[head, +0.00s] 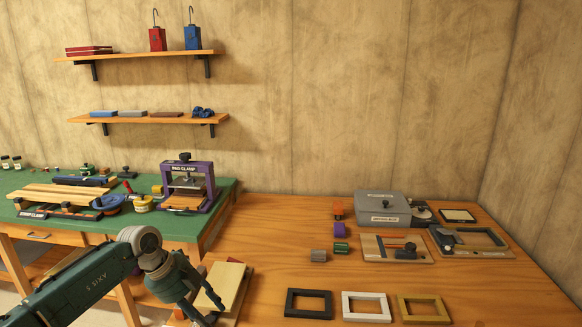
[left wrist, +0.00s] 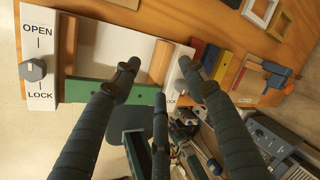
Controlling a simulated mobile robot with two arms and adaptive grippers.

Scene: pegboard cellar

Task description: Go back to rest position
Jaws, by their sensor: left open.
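My left arm comes in from the lower left in the head view. My left gripper (head: 203,300) points down at the near left edge of the wooden table, beside a pale board-like fixture (head: 236,284). In the left wrist view its fingers (left wrist: 157,78) are spread apart with nothing between them. Below them is a white panel (left wrist: 41,96) marked OPEN and LOCK with a grey knob (left wrist: 32,70), and a green bar (left wrist: 85,92). The fingers hide part of these, and I cannot tell whether they touch. My right gripper is not in view.
The wooden table (head: 270,230) holds three frames, a grey box (head: 382,208) and small blocks at right. A green-topped bench (head: 225,190) with a purple pad clamp (head: 187,168) stands behind my left arm. Two shelves hang above it. The table's middle left is clear.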

